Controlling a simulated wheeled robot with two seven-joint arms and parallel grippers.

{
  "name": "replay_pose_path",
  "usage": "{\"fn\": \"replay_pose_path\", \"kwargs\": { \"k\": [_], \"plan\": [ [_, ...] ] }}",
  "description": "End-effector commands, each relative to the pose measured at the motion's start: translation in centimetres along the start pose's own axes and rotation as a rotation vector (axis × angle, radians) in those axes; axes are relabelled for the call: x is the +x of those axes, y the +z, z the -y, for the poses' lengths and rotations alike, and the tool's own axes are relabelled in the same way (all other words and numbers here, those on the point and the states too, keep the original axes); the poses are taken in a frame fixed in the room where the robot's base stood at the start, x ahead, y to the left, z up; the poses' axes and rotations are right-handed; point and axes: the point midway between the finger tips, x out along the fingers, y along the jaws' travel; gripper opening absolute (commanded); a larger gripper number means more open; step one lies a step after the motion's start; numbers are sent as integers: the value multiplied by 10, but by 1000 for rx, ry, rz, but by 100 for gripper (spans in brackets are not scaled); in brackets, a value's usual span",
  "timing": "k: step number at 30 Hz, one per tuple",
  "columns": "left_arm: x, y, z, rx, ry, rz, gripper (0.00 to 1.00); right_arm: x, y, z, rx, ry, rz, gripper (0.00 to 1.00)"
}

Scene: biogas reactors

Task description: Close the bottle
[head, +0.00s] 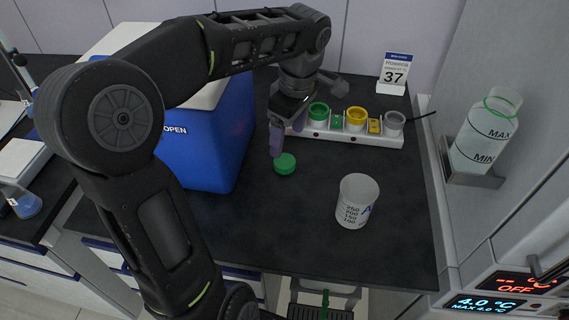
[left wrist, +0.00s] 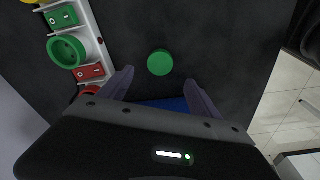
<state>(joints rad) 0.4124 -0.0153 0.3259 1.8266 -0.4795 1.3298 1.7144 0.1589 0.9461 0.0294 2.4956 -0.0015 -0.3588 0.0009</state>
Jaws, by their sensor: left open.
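A green round cap (head: 285,163) lies on the dark tabletop; it also shows in the left wrist view (left wrist: 160,62), just beyond and between my fingertips. My left gripper (head: 283,140) is open and empty, above and beside the cap; its two fingers show apart in the left wrist view (left wrist: 158,82). A clear bottle (head: 486,130) with a green ring at its open neck and MAX and MIN marks stands in a holder on the right wall. My right gripper is not in view.
A beaker (head: 354,203) stands on the table to the right. A power strip (head: 355,133) with coloured sockets lies behind the cap. A blue box (head: 212,140) stands to the left. A sign reading 37 (head: 395,72) stands at the back. The tabletop between cap and beaker is clear.

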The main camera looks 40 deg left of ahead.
Motion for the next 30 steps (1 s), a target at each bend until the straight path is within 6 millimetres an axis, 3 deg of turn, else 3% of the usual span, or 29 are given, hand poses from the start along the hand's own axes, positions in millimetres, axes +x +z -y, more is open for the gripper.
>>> {"fn": "replay_pose_path", "kwargs": {
  "k": [5, 12, 23, 30],
  "plan": [
    [3, 0, 0, 0, -1, 0, 73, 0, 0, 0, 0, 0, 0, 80],
    [25, 0, 0, 1, -2, 0, 73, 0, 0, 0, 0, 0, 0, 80],
    [28, 0, 0, 0, -1, 0, 73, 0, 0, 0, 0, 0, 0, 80],
    [56, 2, 1, 0, -5, 1, 73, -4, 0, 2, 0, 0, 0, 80]
  ]
}}
